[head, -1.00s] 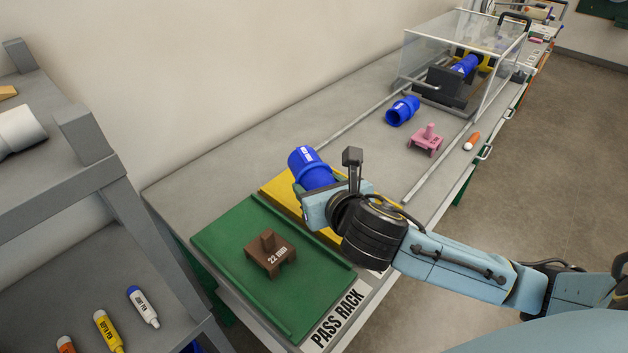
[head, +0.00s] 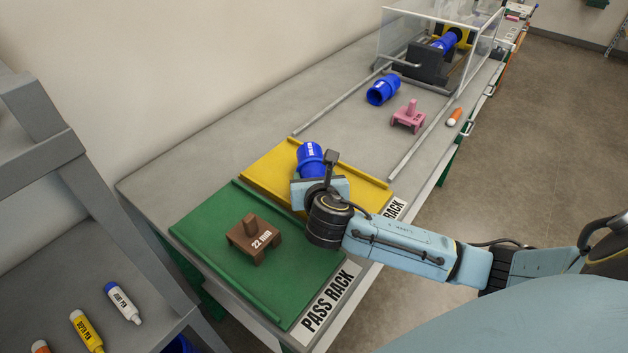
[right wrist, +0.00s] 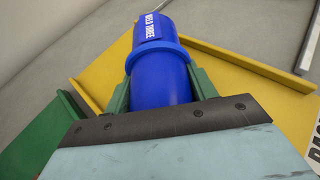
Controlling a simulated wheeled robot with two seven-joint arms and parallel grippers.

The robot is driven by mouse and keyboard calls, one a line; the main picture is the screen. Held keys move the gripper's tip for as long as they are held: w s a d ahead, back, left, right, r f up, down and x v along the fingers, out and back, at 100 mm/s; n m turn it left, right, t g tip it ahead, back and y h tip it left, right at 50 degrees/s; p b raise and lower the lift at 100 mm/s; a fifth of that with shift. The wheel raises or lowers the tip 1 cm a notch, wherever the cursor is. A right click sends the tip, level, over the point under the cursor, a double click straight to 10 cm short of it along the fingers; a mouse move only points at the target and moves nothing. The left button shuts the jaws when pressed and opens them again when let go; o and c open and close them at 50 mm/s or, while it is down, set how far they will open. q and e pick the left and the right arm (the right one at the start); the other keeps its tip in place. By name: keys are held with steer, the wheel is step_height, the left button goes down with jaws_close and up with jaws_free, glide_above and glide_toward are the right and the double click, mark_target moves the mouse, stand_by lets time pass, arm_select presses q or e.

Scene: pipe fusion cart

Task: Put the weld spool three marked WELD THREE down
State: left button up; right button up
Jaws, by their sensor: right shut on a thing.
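The weld spool three (head: 310,158) is a blue cylinder with a collar. Its white WELD THREE label reads clearly in the right wrist view (right wrist: 158,62). My right gripper (head: 318,182) is shut on it, with a green finger on each side of the spool. In the head view the spool is over the yellow rack (head: 262,168), near its border with the green pass rack (head: 195,228). I cannot tell whether the spool touches the yellow surface; the gripper hides its lower end. My left gripper is not in view.
A brown 22 mm block (head: 254,240) stands on the green rack. Beyond the yellow rack are another blue spool (head: 383,89), a pink block (head: 409,117), an orange-and-white marker (head: 454,117) and a clear-walled enclosure (head: 440,60). A grey shelf (head: 110,200) stands at left.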

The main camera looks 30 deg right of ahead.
steer(key=shift+f, duration=0.25)
steer(key=o, duration=1.1)
steer(key=shift+f, duration=0.1)
steer(key=shift+c, duration=0.2)
